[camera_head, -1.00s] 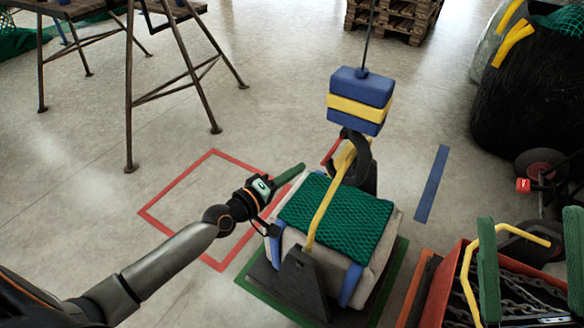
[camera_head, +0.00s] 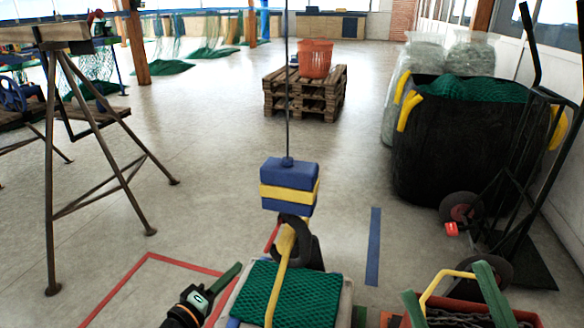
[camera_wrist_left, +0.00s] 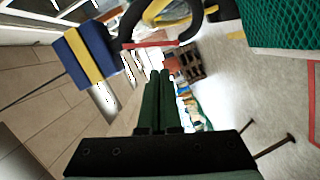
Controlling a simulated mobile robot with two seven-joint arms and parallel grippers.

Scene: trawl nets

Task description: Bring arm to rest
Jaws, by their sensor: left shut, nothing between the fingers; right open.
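My left gripper (camera_head: 226,280) is shut and empty, its green fingers together beside the left edge of the net-topped bundle (camera_head: 290,292). In the left wrist view its fingers (camera_wrist_left: 158,75) lie side by side with nothing between them. A yellow strap (camera_head: 281,265) runs over the bundle up to the dark hook (camera_head: 305,243) under the blue-and-yellow hoist block (camera_head: 290,187); the exact contact is unclear. The block also shows in the left wrist view (camera_wrist_left: 85,55). My right gripper (camera_head: 445,280) is open, its green fingers apart on either side of a yellow handle (camera_head: 440,277).
A red crate (camera_head: 525,318) holding chain is at the lower right. A black bag with green net (camera_head: 440,150) and a hand truck (camera_head: 520,200) stand at right. Pallets with a red basket (camera_head: 316,58) are behind.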

